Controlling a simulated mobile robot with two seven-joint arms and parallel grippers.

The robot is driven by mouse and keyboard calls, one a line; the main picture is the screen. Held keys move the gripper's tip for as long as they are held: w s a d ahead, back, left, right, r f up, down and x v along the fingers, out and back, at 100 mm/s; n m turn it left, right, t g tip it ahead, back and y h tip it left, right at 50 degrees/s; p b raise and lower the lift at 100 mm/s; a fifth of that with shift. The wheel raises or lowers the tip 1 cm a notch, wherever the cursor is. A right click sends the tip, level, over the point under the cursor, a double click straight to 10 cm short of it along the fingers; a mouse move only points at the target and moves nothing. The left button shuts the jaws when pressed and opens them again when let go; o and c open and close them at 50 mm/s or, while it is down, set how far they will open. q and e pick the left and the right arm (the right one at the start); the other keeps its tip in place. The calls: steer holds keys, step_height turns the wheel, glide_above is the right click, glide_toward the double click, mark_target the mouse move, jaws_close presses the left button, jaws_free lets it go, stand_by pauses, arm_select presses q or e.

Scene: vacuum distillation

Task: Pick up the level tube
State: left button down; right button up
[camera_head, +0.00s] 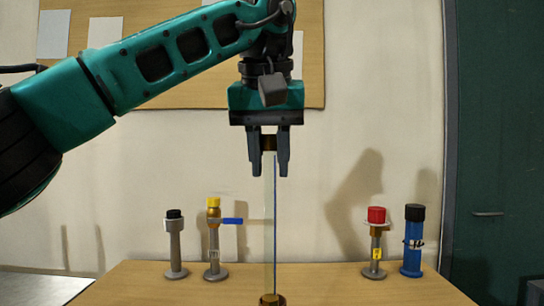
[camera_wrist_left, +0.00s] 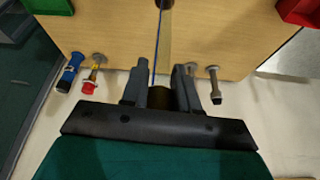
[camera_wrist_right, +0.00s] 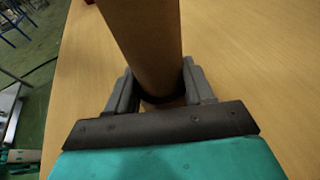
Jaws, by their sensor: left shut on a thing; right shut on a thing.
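The level tube (camera_head: 269,225) is a long clear upright tube with a blue stripe, a dark brown fitting at its top and a brown fitting (camera_head: 270,299) at its bottom near the table. My left gripper (camera_head: 269,170) points down and is shut on its top end. The tube also shows between the fingers in the left wrist view (camera_wrist_left: 166,35). My right gripper (camera_wrist_right: 158,75) is seen only in the right wrist view. It is shut on a thick brown cylinder (camera_wrist_right: 145,40); the cylinder's far end is out of frame.
Along the table's (camera_head: 330,285) back edge stand a black-topped fitting (camera_head: 175,250), a yellow-topped one (camera_head: 214,245) with a blue lever, a red-topped one (camera_head: 376,240) and a blue one (camera_head: 412,245). Green (camera_wrist_left: 48,5) and red (camera_wrist_left: 300,12) containers show in the left wrist view.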

arm_select(q)
steer(key=s+a, duration=0.1)
steer(key=s, duration=1.2)
steer(key=shift+s+a, duration=0.15)
steer(key=shift+s, duration=0.05)
arm_select(e)
steer(key=o, duration=1.2)
steer(key=shift+o, duration=0.2)
steer(key=v, duration=1.2)
steer(key=shift+s, duration=0.1)
arm_select(q)
steer(key=shift+r, duration=0.1)
arm_select(e)
steer(key=shift+r, duration=0.15)
